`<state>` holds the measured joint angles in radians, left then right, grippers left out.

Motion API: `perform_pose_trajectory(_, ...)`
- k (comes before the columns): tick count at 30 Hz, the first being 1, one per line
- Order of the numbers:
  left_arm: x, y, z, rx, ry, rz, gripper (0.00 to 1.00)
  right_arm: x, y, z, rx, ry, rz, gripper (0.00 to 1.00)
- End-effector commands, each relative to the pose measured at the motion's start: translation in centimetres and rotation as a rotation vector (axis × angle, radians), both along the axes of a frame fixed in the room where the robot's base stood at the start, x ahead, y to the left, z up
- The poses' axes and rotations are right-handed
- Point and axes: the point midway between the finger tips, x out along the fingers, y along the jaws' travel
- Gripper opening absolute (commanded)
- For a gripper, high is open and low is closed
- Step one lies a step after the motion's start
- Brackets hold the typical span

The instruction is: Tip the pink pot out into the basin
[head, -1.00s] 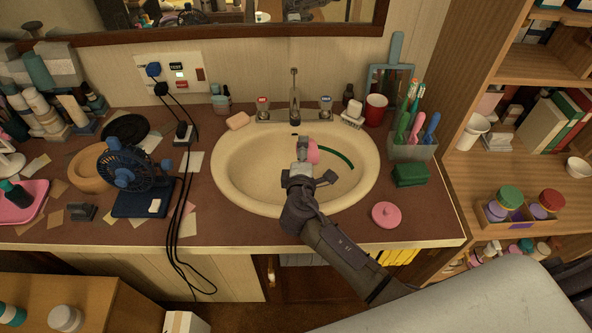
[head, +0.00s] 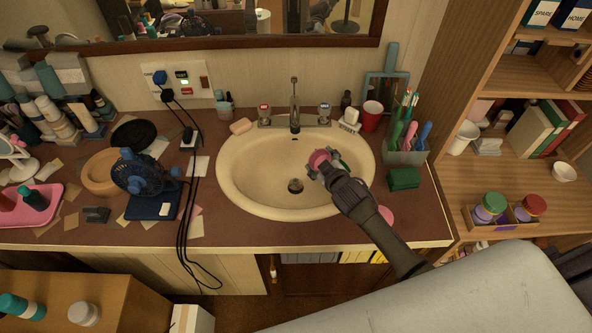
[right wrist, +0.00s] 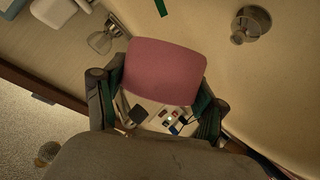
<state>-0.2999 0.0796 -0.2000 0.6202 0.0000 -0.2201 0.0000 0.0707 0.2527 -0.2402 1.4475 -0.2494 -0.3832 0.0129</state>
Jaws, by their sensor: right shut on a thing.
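My right gripper (head: 322,164) is shut on the pink pot (head: 318,158) and holds it over the right part of the cream basin (head: 240,165). In the right wrist view the pot (right wrist: 165,72) sits between the two fingers of the gripper (right wrist: 158,92). The basin floor around the drain (head: 295,186) looks bare. A pink round lid (head: 387,215) lies on the counter, partly hidden by my right arm. My left gripper is not in view.
The tap (head: 295,105) stands behind the basin. A fan (head: 140,172) and cables are left.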

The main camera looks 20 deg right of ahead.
Motion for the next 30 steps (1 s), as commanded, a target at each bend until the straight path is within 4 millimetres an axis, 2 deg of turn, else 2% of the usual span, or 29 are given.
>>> perform_pose_trajectory(6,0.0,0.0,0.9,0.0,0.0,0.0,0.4,0.1,-2.1,-0.5,0.166,0.005,0.0,0.33)
perform_pose_trajectory(9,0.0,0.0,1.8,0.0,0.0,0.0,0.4,0.1,-2.8,0.3,0.242,0.005,0.002,0.33)
perform_pose_trajectory(15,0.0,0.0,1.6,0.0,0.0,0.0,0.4,0.2,-4.1,0.6,0.378,0.007,0.005,0.33)
perform_pose_trajectory(21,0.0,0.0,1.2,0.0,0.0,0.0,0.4,0.2,-4.9,1.0,0.471,0.009,0.005,0.33)
perform_pose_trajectory(30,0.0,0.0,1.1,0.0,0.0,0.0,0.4,0.2,-5.1,1.2,0.512,0.012,0.003,0.33)
